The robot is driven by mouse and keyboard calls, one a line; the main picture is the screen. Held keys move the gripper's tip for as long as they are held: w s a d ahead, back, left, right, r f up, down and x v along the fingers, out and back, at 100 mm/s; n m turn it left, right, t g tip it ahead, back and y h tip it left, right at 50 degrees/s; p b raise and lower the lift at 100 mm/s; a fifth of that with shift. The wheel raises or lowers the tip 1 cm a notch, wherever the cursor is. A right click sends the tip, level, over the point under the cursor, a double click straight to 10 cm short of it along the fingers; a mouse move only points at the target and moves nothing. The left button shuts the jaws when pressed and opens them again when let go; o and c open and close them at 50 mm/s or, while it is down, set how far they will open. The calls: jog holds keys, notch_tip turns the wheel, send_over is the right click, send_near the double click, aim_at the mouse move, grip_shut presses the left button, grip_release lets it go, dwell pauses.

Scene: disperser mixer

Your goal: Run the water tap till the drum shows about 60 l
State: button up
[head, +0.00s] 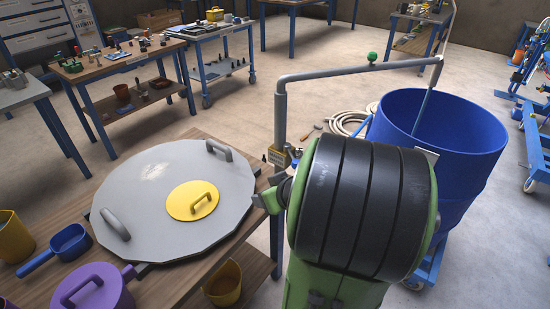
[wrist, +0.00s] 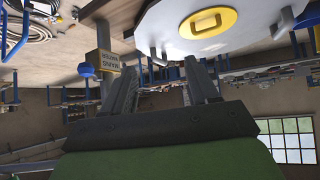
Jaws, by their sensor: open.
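The blue drum (head: 470,150) stands upright at the right in the head view, with its top open. A pale plate (head: 427,153) is on its near rim, with no readable level. A grey water pipe (head: 330,74) runs over to the drum, with a green knob (head: 372,57) on top. A thin bluish line (head: 425,108) drops from its end into the drum; I cannot tell whether it is water. A mains water sign (head: 279,156) is at the pipe's foot and shows inverted in the wrist view, by a blue knob (wrist: 87,69). My gripper (head: 268,192) is open and empty beside the lid; its fingers show in the wrist view (wrist: 160,62).
A large grey lid (head: 145,215) with a yellow cap (head: 193,201) lies on the wooden table at left. A purple pot (head: 95,290) and blue scoop (head: 65,245) are near it. A coiled hose (head: 350,122) lies on the floor behind. My arm hides part of the drum.

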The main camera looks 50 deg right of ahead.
jog(key=s+d+m+t+h+b, duration=0.25)
jog(key=s+d+h, duration=0.3)
jog(key=d, duration=0.55)
jog(key=m+p, duration=0.1)
jog(key=p, duration=0.9)
send_near(292, 156)
jog(key=shift+y, duration=0.35)
jog(key=x, duration=0.6)
jog(key=shift+d+f, duration=0.2)
jog(key=shift+d, duration=0.15)
jog(key=shift+c, duration=0.2)
jog(key=shift+s, duration=0.1)
grip_shut()
